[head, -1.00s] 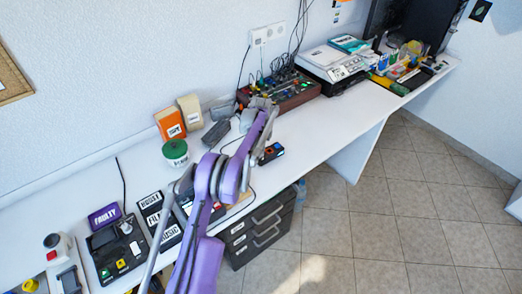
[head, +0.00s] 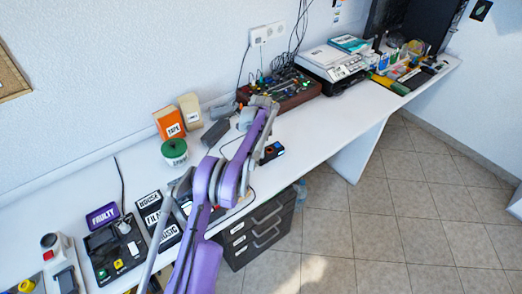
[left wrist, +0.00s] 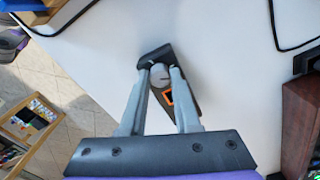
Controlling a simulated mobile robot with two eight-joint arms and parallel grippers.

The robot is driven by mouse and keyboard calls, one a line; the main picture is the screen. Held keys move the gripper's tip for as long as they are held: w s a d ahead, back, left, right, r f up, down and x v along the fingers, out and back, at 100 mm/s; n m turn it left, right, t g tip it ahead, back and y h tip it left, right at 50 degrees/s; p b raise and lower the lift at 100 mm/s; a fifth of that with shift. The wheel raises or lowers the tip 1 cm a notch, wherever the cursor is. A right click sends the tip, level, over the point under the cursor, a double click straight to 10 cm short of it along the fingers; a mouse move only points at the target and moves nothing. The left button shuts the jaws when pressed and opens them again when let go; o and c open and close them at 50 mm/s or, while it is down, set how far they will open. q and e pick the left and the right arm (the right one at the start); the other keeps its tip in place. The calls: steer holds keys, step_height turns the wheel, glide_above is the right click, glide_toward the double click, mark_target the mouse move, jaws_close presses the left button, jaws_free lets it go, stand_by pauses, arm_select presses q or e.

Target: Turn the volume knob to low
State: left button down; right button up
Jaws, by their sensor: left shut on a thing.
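A small black device with an orange-framed display (head: 271,152) sits on the white desk near its front edge, just right of my left forearm. In the left wrist view its dark body (left wrist: 155,56) lies beneath my fingers, with the orange frame beside the right finger. A round grey knob (left wrist: 160,72) shows on it between the fingertips. My left gripper (left wrist: 160,76) is shut on this knob. In the head view the arm hides the knob and fingertips. No knob marking can be read. My right gripper is in neither view.
A brown box of electronics (head: 285,92) and a white printer-like machine (head: 333,65) stand behind on the desk. Labelled boxes, a green-lidded tub (head: 174,150) and a joystick panel (head: 115,248) are at left. Black drawers (head: 256,232) stand below. Bare desk lies right of the device.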

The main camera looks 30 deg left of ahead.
arm_select(q)
steer(key=n, duration=0.5)
steer(key=shift+n, duration=0.3)
steer(key=n+b, duration=0.1)
steer(key=n, duration=1.1)
steer(key=shift+n, duration=0.3)
steer(key=n, duration=0.5)
steer(key=shift+n, duration=0.4)
steer(key=c, duration=0.6)
jaws_free()
